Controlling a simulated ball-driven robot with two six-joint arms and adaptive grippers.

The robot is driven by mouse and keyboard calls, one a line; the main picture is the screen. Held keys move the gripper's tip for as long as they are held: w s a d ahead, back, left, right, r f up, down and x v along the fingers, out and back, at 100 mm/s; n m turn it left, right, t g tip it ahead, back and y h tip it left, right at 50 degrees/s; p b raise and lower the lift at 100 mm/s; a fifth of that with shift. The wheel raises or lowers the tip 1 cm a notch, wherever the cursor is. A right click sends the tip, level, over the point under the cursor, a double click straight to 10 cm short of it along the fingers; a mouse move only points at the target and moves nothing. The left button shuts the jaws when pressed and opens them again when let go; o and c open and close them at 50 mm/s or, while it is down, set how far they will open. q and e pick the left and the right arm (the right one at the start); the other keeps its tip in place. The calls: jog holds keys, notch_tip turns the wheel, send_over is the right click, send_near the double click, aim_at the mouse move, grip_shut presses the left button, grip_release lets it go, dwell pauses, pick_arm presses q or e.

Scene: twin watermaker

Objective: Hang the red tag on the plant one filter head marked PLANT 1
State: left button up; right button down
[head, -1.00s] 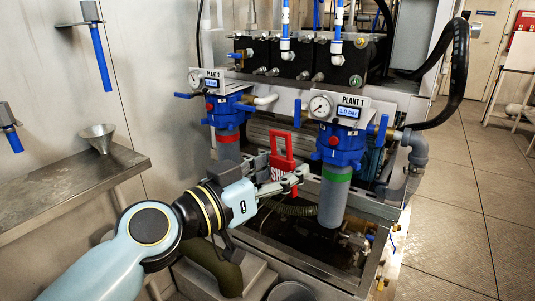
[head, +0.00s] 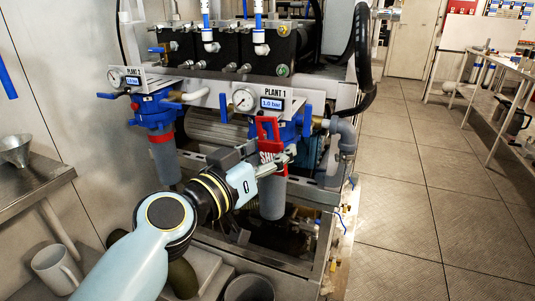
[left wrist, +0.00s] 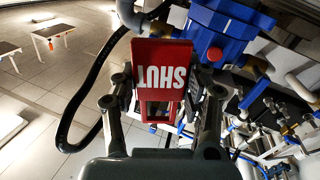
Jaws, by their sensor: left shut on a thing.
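My left gripper (head: 279,162) is shut on the red tag (head: 268,129), which has an open frame at its top and the white word SHUT below. The tag is upright in front of the plant one filter head (head: 292,131), a blue head above a grey bowl (head: 272,200). The PLANT 1 plate (head: 277,95) with its gauge and display is just above the tag. In the left wrist view the tag (left wrist: 163,62) appears upside down between the fingers, with the blue head (left wrist: 222,28) beyond it. I cannot tell whether tag and head touch. My right gripper is not in view.
The plant two filter head (head: 155,108) with its red-banded bowl stands to the left. Grey pipework (head: 344,135) is close on the right. The floor at right is clear.

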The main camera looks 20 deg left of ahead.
pick_arm(q)
jog(key=w+f+b, duration=0.1)
jog(key=w, duration=0.5)
jog(key=shift+w+d+f, duration=0.15)
jog(key=shift+w+f, duration=0.05)
jog(key=shift+w, duration=0.1)
dwell(0.3)
dwell(0.5)
jog(key=o, duration=1)
